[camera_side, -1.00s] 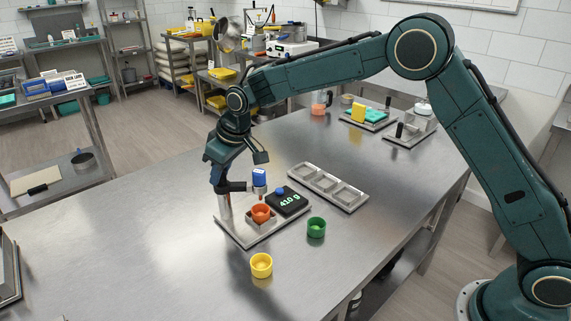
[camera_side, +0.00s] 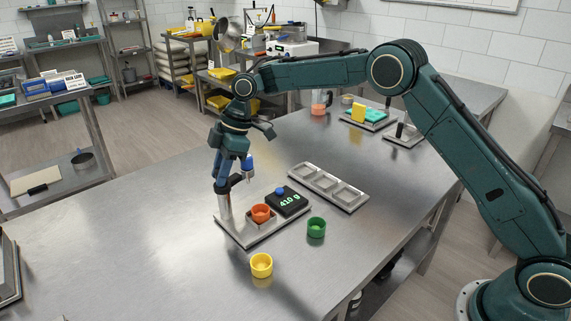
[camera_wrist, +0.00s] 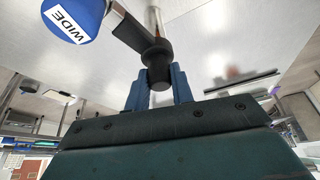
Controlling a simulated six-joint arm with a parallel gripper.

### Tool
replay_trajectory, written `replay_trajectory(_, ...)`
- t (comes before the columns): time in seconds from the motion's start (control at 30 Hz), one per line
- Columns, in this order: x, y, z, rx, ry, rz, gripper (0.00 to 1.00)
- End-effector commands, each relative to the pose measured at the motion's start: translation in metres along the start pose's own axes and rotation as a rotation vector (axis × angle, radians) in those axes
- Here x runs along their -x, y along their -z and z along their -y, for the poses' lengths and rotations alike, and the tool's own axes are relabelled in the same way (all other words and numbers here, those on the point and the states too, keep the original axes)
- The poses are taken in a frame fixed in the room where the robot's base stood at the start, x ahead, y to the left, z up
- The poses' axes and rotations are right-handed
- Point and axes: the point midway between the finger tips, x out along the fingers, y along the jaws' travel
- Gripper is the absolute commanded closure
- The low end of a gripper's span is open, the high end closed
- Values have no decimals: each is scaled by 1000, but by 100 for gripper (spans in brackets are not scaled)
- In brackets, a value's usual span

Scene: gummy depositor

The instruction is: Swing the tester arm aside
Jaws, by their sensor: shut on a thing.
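The tester arm is a black bar (camera_wrist: 128,32) pivoting on a silver post (camera_side: 225,205). My gripper (camera_side: 221,184) is at the top of the post. In the wrist view its blue fingers (camera_wrist: 160,90) are shut around the black knob (camera_wrist: 157,70) of the tester arm's hub.
The orange cup sits in a metal holder on the base plate (camera_side: 240,238), beside a black display (camera_side: 288,201) reading 410 g. A yellow cup (camera_side: 261,265) and a green cup (camera_side: 316,228) stand in front and to the right. A metal tray (camera_side: 328,187) lies behind.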

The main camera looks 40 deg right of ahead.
Motion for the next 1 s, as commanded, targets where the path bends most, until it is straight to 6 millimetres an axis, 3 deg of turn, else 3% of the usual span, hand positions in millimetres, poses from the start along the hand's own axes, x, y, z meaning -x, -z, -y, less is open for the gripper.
replay_trajectory(0.4,1,0,-1,167,68,0,99)
replay_trajectory(0.93,1,0,-1,189,77,0,99)
replay_trajectory(0.97,1,0,-1,189,77,0,73)
replay_trajectory(1.0,1,0,-1,189,77,0,65)
